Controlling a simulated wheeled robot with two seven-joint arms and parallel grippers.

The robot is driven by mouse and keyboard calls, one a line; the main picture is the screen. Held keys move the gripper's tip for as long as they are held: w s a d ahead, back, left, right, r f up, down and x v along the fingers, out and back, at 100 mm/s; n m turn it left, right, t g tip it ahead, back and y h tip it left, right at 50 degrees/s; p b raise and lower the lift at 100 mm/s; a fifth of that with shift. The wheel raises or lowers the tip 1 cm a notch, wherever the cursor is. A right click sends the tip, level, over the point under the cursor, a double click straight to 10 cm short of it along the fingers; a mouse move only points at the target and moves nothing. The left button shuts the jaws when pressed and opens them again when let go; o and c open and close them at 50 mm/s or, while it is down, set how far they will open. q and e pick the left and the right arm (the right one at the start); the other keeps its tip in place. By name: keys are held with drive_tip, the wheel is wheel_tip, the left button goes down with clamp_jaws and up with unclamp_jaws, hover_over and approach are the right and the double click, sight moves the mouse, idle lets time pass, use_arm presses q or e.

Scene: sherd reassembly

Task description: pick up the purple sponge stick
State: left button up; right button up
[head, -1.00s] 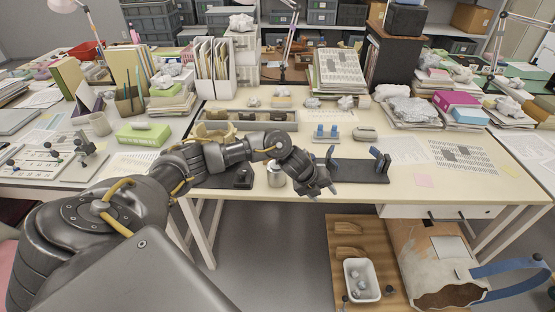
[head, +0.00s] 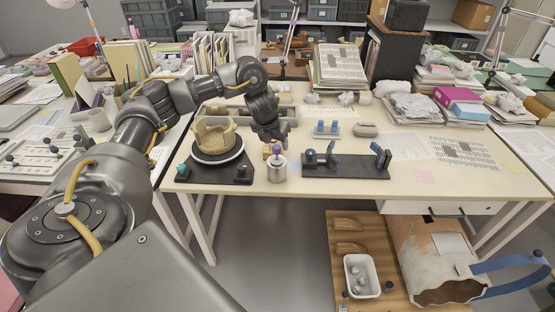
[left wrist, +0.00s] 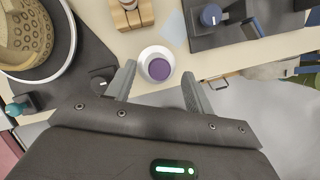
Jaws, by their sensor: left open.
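The purple sponge stick (left wrist: 160,69) stands in a small white-rimmed cup (left wrist: 146,53); in the left wrist view I see its round purple end from above. In the head view the purple end (head: 277,160) shows at the top of the metallic cup (head: 277,174), near the table's front edge. My left gripper (head: 274,139) is just above and behind the cup in the head view. In the left wrist view its two fingers (left wrist: 158,86) are spread, one to each side of the cup's lower part, with nothing between them gripped. My right gripper is not in view.
A turntable with a tan partial pot (head: 215,138) stands left of the cup. A dark stand with blue-topped posts (head: 345,165) lies to the right. A small wooden block (left wrist: 131,14) sits close behind the cup. Several papers cover the right of the table.

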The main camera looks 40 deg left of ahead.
sight(278, 152)
use_arm(q)
drive_tip(key=shift+s+p+x, duration=0.1)
drive_tip(key=shift+p+x, duration=0.15)
drive_tip(key=shift+x, duration=1.35)
drive_tip(key=shift+s+p+x, duration=0.15)
drive_tip(key=shift+p+x, duration=0.05)
drive_tip(key=shift+x, duration=1.4)
drive_tip(key=c, duration=0.9)
